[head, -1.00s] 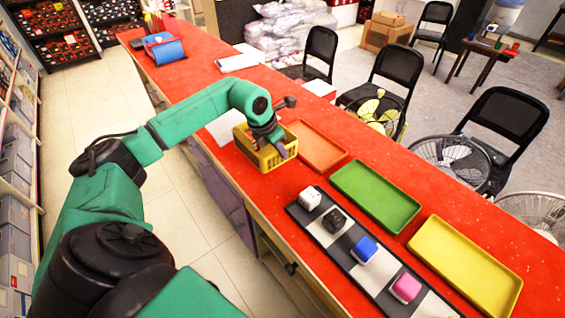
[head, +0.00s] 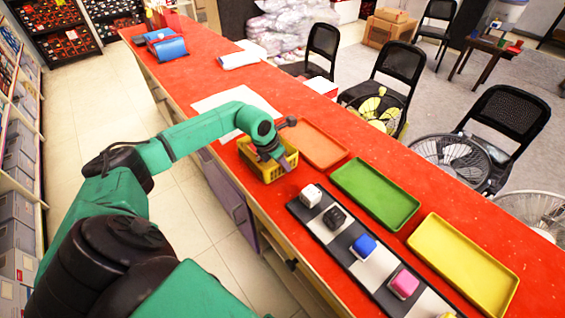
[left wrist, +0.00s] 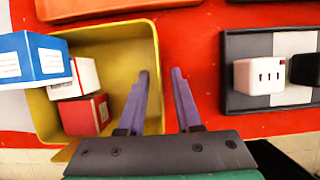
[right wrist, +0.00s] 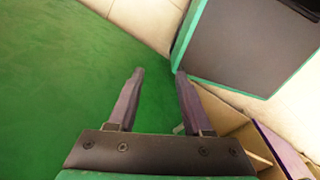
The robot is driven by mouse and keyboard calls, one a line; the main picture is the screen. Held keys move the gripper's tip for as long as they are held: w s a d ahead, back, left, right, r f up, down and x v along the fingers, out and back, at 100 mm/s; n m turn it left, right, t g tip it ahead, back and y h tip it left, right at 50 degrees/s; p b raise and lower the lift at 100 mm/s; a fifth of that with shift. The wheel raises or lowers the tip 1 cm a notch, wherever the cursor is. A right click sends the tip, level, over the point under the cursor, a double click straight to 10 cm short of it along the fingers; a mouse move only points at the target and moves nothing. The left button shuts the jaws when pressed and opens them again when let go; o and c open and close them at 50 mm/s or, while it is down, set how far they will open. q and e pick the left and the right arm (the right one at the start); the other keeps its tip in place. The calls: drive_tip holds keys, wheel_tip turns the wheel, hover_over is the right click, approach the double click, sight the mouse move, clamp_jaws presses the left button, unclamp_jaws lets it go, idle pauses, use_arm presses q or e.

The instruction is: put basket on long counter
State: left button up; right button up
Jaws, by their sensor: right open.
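The yellow basket (head: 262,172) is over the red long counter (head: 215,80), close to its near edge and beside the orange tray. I cannot tell whether its bottom touches the counter. In the left wrist view the basket (left wrist: 100,35) holds a blue-and-white box (left wrist: 30,62), a white box (left wrist: 80,78) and a red box (left wrist: 85,115). My right gripper (right wrist: 160,72) is open and empty, away from the basket.
Orange (head: 318,143), green (head: 375,194) and yellow (head: 463,265) trays line the counter's right side. A black-and-white board (head: 345,248) with several small blocks lies nearer. A white sheet (head: 215,100) lies behind the basket. Black chairs (head: 392,75) and fans stand beyond the counter.

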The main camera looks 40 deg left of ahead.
use_arm(q)
drive_tip(key=b+v, duration=0.3)
drive_tip(key=v, duration=0.9)
